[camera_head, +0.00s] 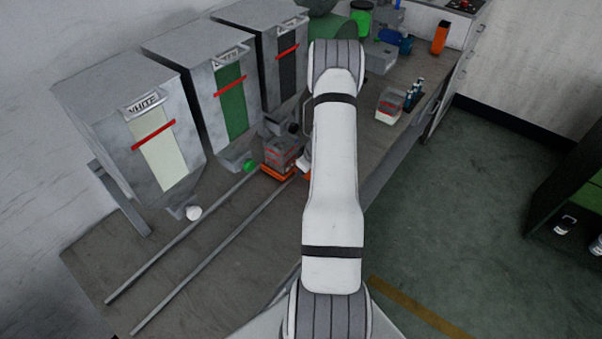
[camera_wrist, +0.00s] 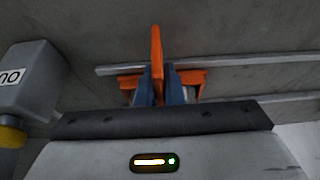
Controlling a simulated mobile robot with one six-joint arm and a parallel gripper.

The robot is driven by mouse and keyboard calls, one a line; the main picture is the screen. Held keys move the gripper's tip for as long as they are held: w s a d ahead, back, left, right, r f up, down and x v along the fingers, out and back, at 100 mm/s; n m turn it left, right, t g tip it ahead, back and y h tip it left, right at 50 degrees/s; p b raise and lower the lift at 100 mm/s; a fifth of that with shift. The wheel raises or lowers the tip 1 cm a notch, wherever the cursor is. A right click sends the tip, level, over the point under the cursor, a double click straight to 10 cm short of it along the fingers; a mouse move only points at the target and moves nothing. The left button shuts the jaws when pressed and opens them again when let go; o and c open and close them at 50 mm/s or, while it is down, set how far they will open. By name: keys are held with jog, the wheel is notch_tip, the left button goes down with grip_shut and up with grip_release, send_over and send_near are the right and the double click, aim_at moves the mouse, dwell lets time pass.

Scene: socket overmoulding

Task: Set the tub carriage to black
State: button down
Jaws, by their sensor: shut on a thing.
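The orange tub carriage (camera_head: 272,173) sits on the two rails and bears a clear tub (camera_head: 281,152). It stands to the right of the green hopper's green knob (camera_head: 249,166), close to the black hopper's spout (camera_head: 292,128). I cannot tell whether the tub is exactly under that spout. In the wrist view my gripper (camera_wrist: 159,88) is shut on the carriage's upright orange handle (camera_wrist: 156,52), with orange carriage parts (camera_wrist: 192,79) on both sides. In the head view my arm hides most of the gripper.
The white hopper (camera_head: 130,125), green hopper (camera_head: 205,85) and black hopper (camera_head: 265,50) stand in a row behind the rails (camera_head: 180,270). A small clear container (camera_head: 390,104) and dark bottles (camera_head: 413,92) stand at right. A grey labelled body (camera_wrist: 30,85) is left of my gripper.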

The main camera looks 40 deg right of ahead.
jog(key=shift+d+r, duration=0.15)
jog(key=shift+d, duration=0.15)
jog(key=c, duration=1.8)
grip_release()
jog(key=shift+d, duration=0.1)
jog(key=shift+o, duration=1.2)
jog(key=shift+s, duration=0.1)
jog(key=a+v, duration=0.1)
jog(key=v, duration=0.6)
jog(key=shift+d+r, duration=0.3)
jog(key=shift+d, duration=0.05)
jog(key=shift+s, duration=0.1)
